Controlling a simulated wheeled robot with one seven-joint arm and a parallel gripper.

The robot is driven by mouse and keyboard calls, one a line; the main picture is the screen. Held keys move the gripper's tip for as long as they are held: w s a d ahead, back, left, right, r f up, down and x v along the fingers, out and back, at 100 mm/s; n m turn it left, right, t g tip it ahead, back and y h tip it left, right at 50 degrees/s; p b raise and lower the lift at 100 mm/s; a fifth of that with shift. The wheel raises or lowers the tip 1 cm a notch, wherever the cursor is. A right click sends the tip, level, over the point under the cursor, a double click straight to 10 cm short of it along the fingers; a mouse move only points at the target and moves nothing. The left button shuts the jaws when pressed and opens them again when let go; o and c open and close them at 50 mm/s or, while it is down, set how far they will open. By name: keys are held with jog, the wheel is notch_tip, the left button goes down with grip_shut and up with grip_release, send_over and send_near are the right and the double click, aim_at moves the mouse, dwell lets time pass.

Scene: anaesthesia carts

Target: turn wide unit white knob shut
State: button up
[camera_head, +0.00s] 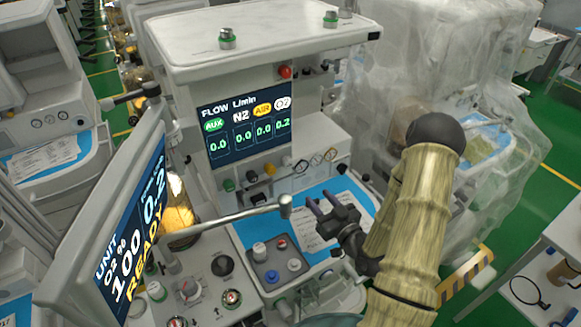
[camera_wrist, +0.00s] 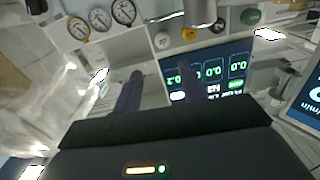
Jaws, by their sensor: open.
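The wide unit (camera_head: 265,45) stands ahead with a row of flow knobs under its flow screen (camera_head: 247,130). The white knob (camera_head: 286,161) is at the right end of that row in the head view. In the wrist view, which is turned over, the white knob (camera_wrist: 162,40) is at the left end, beyond the fingertips. The flow screen reads 0.2 under O2 and 0.0 in the other columns. My gripper (camera_head: 323,204) is open and empty, in front of and below the knob row, apart from it. Its two dark fingers also show in the wrist view (camera_wrist: 160,85).
A grey bar (camera_head: 240,214) crosses in front of the unit, its end close to my fingers. A tilted monitor (camera_head: 120,235) stands at left. Yellow (camera_head: 270,169), black (camera_head: 252,176) and green (camera_head: 228,185) knobs adjoin the white one. A plastic-draped unit (camera_head: 420,70) stands at right.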

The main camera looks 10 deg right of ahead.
aim_at(290, 166)
jog(key=p+x, duration=0.2)
jog(key=x, duration=0.6)
jog(key=p+x, duration=0.3)
jog(key=x, duration=0.5)
jog(key=shift+a, duration=0.25)
jog(key=shift+w, duration=0.1)
jog(key=shift+c, duration=0.3)
jog(key=c, duration=0.6)
jog(key=shift+f, duration=0.1)
